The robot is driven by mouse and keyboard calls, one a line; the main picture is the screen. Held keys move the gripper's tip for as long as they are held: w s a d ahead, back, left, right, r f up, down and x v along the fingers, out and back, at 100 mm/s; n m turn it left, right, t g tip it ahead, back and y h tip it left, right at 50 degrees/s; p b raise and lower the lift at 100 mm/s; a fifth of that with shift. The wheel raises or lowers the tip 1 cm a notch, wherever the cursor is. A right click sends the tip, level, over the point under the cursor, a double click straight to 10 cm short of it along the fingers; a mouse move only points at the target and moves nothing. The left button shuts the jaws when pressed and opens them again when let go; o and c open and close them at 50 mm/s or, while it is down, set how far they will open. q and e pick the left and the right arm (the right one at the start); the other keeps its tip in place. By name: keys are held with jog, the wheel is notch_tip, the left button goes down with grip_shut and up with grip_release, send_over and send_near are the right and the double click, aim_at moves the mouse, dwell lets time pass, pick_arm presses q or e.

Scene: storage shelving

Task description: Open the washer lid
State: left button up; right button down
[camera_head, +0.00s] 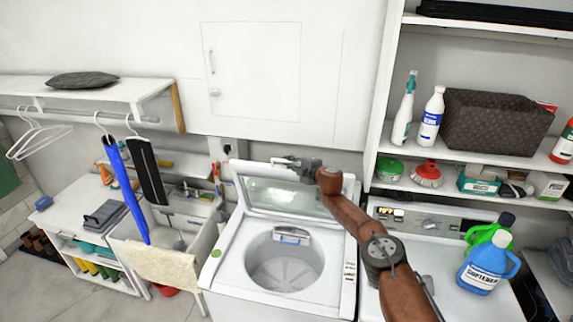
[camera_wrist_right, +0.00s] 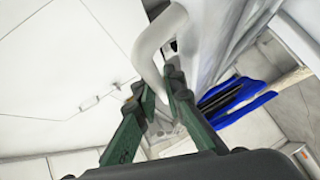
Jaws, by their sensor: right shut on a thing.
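The white top-loading washer (camera_head: 225,268) stands at the middle in the head view, with its round drum opening showing. Its lid (camera_head: 284,195) is raised and leans back, with a translucent window in a white frame. My right arm reaches across the washer's right side, and my right gripper (camera_head: 285,162) is at the lid's upper edge. The exact contact is partly hidden. My left gripper is in neither view.
A second white machine (camera_head: 430,285) at the right carries green and blue detergent bottles (camera_head: 485,268). Open shelves (camera_head: 385,100) stand above it. A sink (camera_head: 200,225) and hanging blue and black items (camera_head: 125,190) are at the left. A wall cabinet (camera_head: 252,70) is behind the washer.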

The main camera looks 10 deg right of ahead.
jog(key=shift+w, duration=0.2)
dwell(0.4)
jog(key=c, duration=2.3)
grip_release()
jog(key=shift+a, duration=0.1)
jog(key=shift+o, duration=0.2)
